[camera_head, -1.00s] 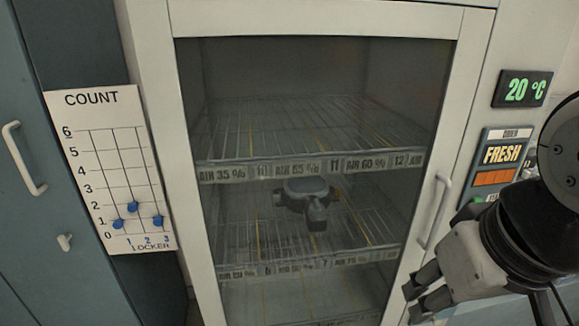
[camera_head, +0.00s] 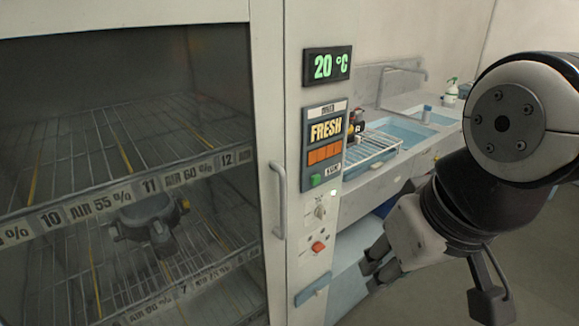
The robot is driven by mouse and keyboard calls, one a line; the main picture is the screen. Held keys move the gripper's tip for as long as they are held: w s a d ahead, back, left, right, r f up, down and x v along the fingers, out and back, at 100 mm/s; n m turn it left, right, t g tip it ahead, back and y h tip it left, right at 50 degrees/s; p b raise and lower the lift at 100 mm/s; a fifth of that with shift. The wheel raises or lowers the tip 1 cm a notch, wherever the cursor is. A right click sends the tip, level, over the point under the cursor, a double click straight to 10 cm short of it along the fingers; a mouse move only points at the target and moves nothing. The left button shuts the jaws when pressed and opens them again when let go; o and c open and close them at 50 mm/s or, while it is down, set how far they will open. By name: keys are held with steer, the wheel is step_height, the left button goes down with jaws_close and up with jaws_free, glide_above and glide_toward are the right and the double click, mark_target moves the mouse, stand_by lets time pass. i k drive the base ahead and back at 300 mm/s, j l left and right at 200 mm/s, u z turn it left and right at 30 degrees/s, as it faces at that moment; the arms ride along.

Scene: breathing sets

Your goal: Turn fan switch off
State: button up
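The control strip on the cabinet's right side holds a display panel reading FRESH (camera_head: 325,130) with a green button (camera_head: 316,180) at its lower left. Below it are a pale rotary knob (camera_head: 320,211) and a red knob or switch (camera_head: 318,246) on a light plate. The small labels are too blurred to tell which one is the fan switch. My gripper (camera_head: 370,267) is to the right of and slightly below the red control, apart from it. Its fingers look parted, with nothing between them.
The glass-door cabinet (camera_head: 263,60) fills the left, with a vertical handle (camera_head: 279,200) near the controls. Inside, a grey device (camera_head: 148,220) sits on a wire shelf. A 20 °C display (camera_head: 327,66) is above the panel. A sink counter (camera_head: 410,150) with a wire rack stands behind.

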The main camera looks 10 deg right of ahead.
mark_target(320, 211)
steer(key=z, duration=0.15)
steer(key=i+l+u, duration=0.4)
steer(key=l, duration=0.25)
steer(key=i+l+u, duration=0.15)
steer(key=l, duration=0.2)
